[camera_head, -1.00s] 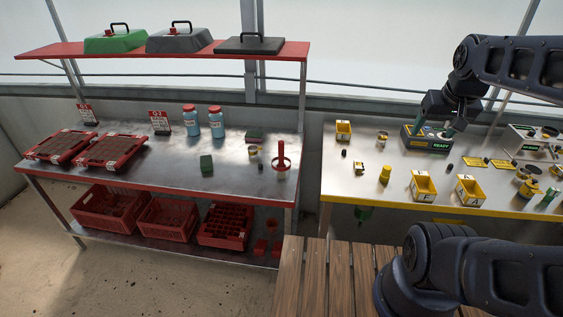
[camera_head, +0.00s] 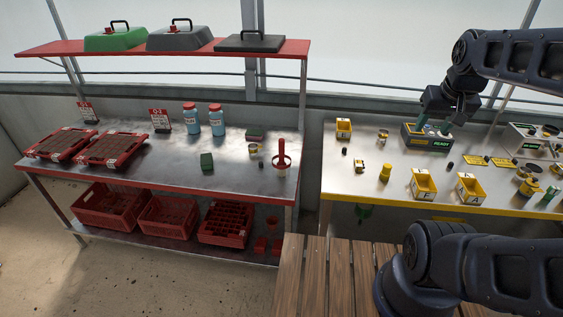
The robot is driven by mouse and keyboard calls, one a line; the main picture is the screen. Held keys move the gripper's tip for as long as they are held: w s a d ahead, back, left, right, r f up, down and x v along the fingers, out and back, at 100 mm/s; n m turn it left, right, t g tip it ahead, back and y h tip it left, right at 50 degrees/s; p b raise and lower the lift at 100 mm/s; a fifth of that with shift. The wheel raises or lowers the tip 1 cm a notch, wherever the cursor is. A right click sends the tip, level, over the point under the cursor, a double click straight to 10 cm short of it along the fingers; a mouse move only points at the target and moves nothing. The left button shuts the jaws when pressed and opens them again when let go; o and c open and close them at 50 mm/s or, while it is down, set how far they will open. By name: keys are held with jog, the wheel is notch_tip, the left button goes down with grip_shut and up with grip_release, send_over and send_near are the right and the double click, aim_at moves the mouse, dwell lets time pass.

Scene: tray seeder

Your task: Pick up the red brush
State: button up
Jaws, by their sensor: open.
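I cannot clearly make out a red brush. A small, flat, dark green block with a reddish edge (camera_head: 254,134) lies at the back right of the left bench, too small to identify. A red upright tool with a ring-shaped base (camera_head: 281,158) stands at that bench's right end. My gripper (camera_head: 436,125) is open and empty in front of and over the grey device marked READY on the right bench. It is well to the right of both red items.
The left bench (camera_head: 130,178) holds red seed trays (camera_head: 112,150), blue bottles (camera_head: 216,121) and a green block (camera_head: 207,161). Red crates (camera_head: 108,209) sit below. The right bench (camera_head: 345,192) holds yellow bins (camera_head: 424,184) and small parts. A gap separates the benches.

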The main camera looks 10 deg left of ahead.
jog(key=w+a+n+g, duration=0.1)
jog(key=w+a, duration=0.2)
jog(key=w, duration=0.3)
jog(key=w+a+n, duration=0.1)
jog(key=w+a, duration=0.3)
jog(key=w, duration=0.1)
jog(key=n+g, duration=0.4)
jog(key=n, duration=0.3)
send_over(282, 147)
jog(key=w, duration=0.1)
notch_tip(282, 147, down, 20)
jog(key=shift+w+f, duration=0.1)
jog(key=shift+f, duration=0.05)
jog(key=shift+a+f, duration=0.2)
jog(key=shift+f, duration=5.25)
jog(key=shift+c, duration=0.4)
grip_shut()
